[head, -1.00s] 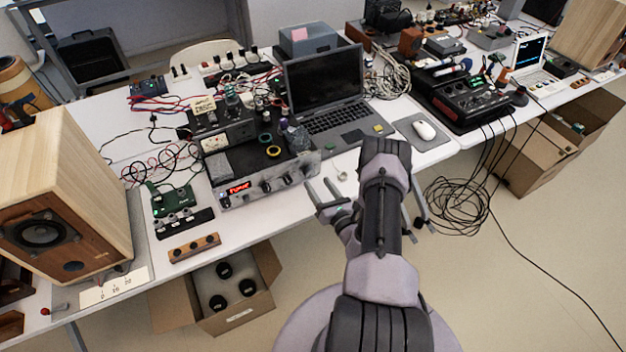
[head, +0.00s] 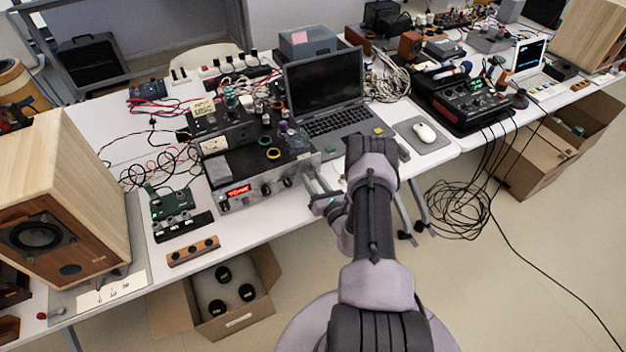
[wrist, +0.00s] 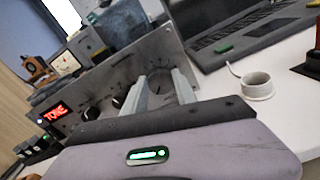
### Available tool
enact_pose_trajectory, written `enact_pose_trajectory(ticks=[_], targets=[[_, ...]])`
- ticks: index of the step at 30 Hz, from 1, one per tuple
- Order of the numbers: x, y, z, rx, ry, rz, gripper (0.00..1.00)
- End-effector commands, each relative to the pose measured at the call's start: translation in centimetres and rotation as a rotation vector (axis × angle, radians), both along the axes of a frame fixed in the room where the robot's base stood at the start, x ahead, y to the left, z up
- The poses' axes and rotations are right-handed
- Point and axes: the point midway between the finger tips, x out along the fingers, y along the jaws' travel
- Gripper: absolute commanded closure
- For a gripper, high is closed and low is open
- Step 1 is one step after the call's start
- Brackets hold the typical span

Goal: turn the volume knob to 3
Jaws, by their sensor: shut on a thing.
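A silver amplifier with a red lit display (head: 238,191) stands at the table's front edge; the display seems to read "TONE" in the wrist view (wrist: 55,113). Its front panel carries a row of dark knobs, two of them (wrist: 92,113) bare to the left of my fingers. My gripper (head: 309,178) is at the right end of the panel. In the wrist view my gripper (wrist: 161,82) is shut on the rightmost knob (wrist: 160,80), one finger on each side. The fingers hide much of this knob, and I cannot read its setting.
An open laptop (head: 325,95) stands behind and to the right of the amplifier. A white ring-shaped item (wrist: 258,86) lies right of the panel. A wooden speaker (head: 65,190) stands at the left. Several cables (head: 455,205) hang off the table at the right.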

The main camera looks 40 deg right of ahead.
Motion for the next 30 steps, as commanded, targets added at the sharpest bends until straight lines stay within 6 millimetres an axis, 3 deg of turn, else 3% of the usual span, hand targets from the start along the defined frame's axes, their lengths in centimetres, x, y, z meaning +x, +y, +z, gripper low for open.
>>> enact_pose_trajectory(ticks=[11,30], targets=[[0.0,-0.05,-0.2,0.16,-0.038,0.001,1.0],[-0.05,-0.2,-0.32,0.745,-0.178,0.0,1.0]])
